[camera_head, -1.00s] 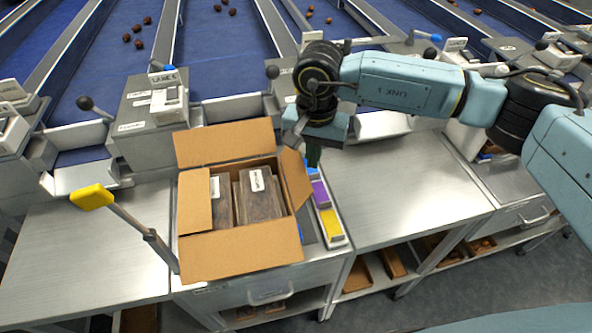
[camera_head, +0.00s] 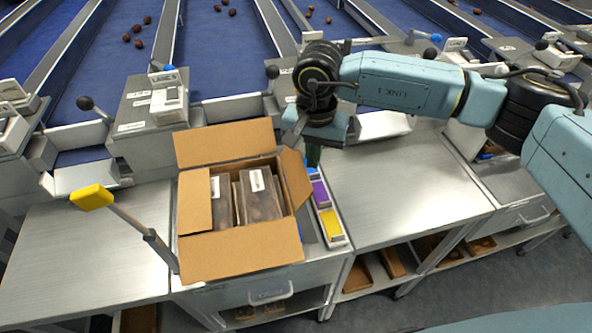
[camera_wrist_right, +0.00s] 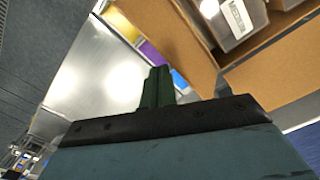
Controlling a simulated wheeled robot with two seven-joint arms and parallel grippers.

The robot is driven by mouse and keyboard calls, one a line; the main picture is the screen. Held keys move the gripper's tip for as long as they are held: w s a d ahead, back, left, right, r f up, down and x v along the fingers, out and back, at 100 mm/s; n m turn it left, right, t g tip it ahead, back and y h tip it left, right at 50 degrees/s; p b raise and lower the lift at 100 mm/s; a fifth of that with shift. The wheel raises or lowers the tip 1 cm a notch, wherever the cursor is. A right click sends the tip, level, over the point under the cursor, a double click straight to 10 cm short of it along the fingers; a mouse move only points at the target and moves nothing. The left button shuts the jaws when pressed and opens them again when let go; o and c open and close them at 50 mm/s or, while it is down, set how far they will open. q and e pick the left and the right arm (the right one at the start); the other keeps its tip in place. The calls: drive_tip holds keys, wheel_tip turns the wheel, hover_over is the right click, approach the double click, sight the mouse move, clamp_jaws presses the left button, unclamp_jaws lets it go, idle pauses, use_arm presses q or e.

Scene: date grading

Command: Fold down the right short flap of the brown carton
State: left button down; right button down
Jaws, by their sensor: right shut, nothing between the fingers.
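The brown carton (camera_head: 240,251) stands open on the metal bench, with dark date boxes (camera_head: 262,205) inside. Its right short flap (camera_head: 294,178) stands up, tilted, at the right side of the opening. The left short flap (camera_head: 195,201) lies inward over the opening's left part. The long flaps spread outward at back and front. My right gripper (camera_head: 313,156) is shut and empty, just outside and behind the right flap. In the right wrist view its green fingers (camera_wrist_right: 157,88) sit beside the brown flap (camera_wrist_right: 178,38); contact cannot be told. My left gripper is out of view.
A tray of coloured blocks (camera_head: 333,226) lies right of the carton. A yellow-headed rod (camera_head: 92,197) leans at its left front. Lane machines (camera_head: 150,108) line the back. The bench top at right (camera_head: 400,190) is clear.

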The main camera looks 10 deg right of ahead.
drive_tip(key=a+b, duration=0.2)
drive_tip(key=a, duration=0.5)
drive_tip(key=shift+a+r, duration=0.25)
drive_tip(key=shift+r, duration=0.05)
drive_tip(key=shift+a, duration=0.1)
drive_tip(key=shift+a+b, duration=0.6)
drive_tip(key=shift+a, duration=0.45)
drive_tip(key=shift+f, duration=0.1)
drive_tip(key=shift+f+b, duration=1.8)
drive_tip(key=shift+f, duration=0.05)
drive_tip(key=shift+r, duration=0.15)
drive_tip(key=shift+r+p, duration=0.3)
drive_tip(key=shift+r, duration=0.05)
wheel_tip(320, 180, up, 10)
drive_tip(key=p, duration=0.4)
